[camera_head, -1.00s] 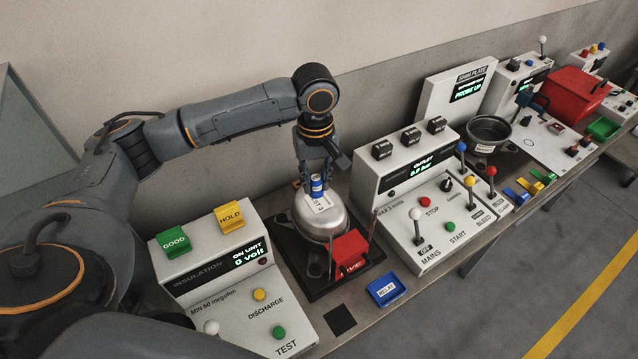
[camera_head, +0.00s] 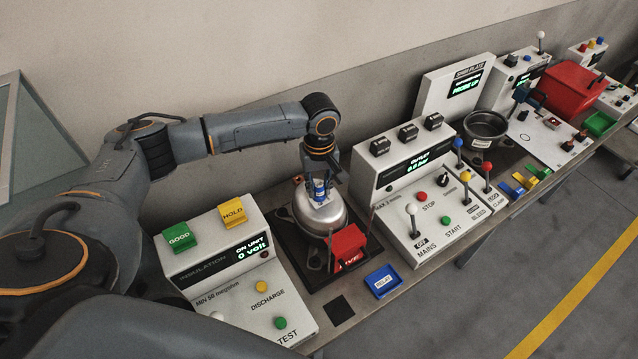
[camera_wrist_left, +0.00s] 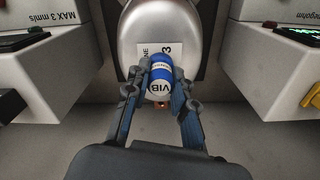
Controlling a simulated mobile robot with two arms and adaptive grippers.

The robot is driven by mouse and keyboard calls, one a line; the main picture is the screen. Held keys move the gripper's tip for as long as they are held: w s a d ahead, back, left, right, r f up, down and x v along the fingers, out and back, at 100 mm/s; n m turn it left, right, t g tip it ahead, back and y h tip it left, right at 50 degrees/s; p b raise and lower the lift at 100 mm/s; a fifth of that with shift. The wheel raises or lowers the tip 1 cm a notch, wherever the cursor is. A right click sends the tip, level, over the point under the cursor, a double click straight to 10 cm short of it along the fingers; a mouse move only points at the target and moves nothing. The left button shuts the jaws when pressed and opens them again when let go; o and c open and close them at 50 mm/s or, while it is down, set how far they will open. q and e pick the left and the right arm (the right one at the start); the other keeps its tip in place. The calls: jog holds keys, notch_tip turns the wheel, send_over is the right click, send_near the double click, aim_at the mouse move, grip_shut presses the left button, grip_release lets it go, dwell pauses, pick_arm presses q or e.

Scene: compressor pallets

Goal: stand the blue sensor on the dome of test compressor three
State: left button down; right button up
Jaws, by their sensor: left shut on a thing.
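The blue sensor, a small cylinder with a white band, is between the fingers of my left gripper (camera_head: 319,190). In the left wrist view the sensor (camera_wrist_left: 159,78) shows its end lettered "VIB", and the fingers of the gripper (camera_wrist_left: 160,100) are closed on its sides. The silver dome of compressor three (camera_head: 307,219) is right below; its white label with a 3 also shows on the dome in the left wrist view (camera_wrist_left: 132,42). The sensor is over or at the dome top; I cannot tell whether it touches. My right gripper is not in view.
A red block (camera_head: 348,241) stands at the compressor's front. The insulation unit (camera_head: 215,268) is on the left and the outlet unit (camera_head: 408,157) on the right, close on both sides. A blue tray (camera_head: 383,281) lies in front.

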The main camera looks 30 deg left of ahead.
aim_at(320, 184)
pick_arm(q)
jog(key=c, duration=1.1)
grip_release()
jog(key=shift+f, duration=0.1)
jog(key=shift+r, duration=0.45)
notch_tip(320, 184, up, 12)
jog(key=b, duration=0.4)
jog(key=shift+f, duration=0.2)
jog(key=shift+s+f, duration=0.1)
jog(key=shift+f, duration=0.05)
